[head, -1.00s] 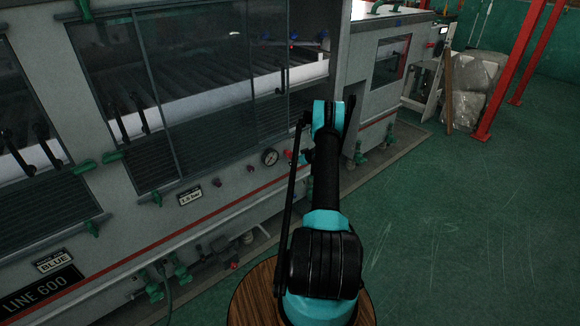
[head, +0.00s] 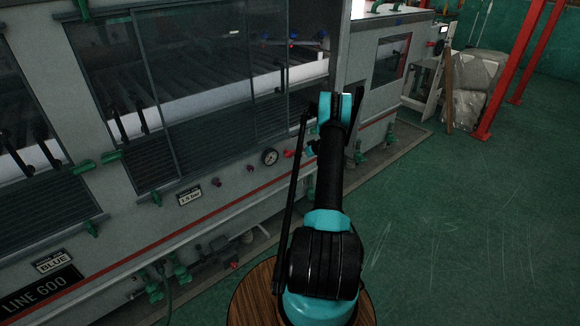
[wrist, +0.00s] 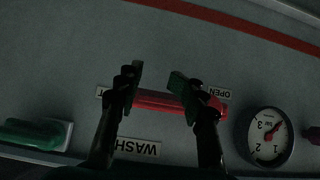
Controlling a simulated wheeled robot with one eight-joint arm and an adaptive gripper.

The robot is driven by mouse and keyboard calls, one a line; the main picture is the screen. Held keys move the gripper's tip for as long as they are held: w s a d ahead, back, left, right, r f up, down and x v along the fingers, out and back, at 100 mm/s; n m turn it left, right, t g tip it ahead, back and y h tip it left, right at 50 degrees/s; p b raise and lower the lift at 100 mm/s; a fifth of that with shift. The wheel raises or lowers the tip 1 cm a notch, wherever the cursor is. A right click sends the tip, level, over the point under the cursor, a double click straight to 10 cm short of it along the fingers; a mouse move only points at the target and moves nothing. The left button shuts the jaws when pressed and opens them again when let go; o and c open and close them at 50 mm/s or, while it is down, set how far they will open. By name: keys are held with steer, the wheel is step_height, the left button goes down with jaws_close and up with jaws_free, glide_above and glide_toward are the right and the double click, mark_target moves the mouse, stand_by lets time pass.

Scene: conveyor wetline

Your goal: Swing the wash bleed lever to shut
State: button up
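The wash bleed lever (wrist: 165,102) is a red bar on the grey machine panel, lying nearly level in the wrist view. Its right end reaches the OPEN label (wrist: 219,93). The WASH label (wrist: 137,147) is below it, and all lettering looks upside down. A second label (wrist: 101,92) at the left is mostly hidden. My gripper (wrist: 158,80) is open, its two dark fingers apart and overlapping the lever in the picture. I cannot tell whether they touch it. In the head view the lever's red end (head: 288,153) shows beside my arm, which hides the gripper.
A round pressure gauge (wrist: 265,136) is right of the lever in the wrist view, with a small red knob (wrist: 313,135) beyond it. A green handle (wrist: 35,133) is at the left. In the head view, open green floor (head: 470,220) lies right of the machine.

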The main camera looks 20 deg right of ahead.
steer(key=v, duration=0.6)
steer(key=shift+r, duration=0.3)
steer(key=shift+w+a, duration=0.15)
steer(key=s+a+r+g, duration=0.2)
steer(key=s+a+r, duration=0.3)
steer(key=a+r, duration=0.7)
steer(key=s+a+r+m+g, duration=0.1)
steer(key=s+a+r, duration=0.4)
steer(key=s, duration=0.2)
steer(key=s+a+r+m, duration=0.1)
steer(key=s+a+r, duration=0.4)
steer(key=s+a, duration=0.15)
steer(key=s+a+h, duration=0.1)
steer(key=s+a, duration=0.1)
steer(key=s, duration=0.9)
steer(key=s+a+m+g+h, duration=0.1)
steer(key=s+a, duration=0.2)
steer(key=s, duration=0.8)
steer(key=s+a+m+g+h, duration=0.1)
steer(key=s+a, duration=0.1)
steer(key=s, duration=0.9)
steer(key=shift+s+a, duration=0.25)
steer(key=shift+a, duration=0.15)
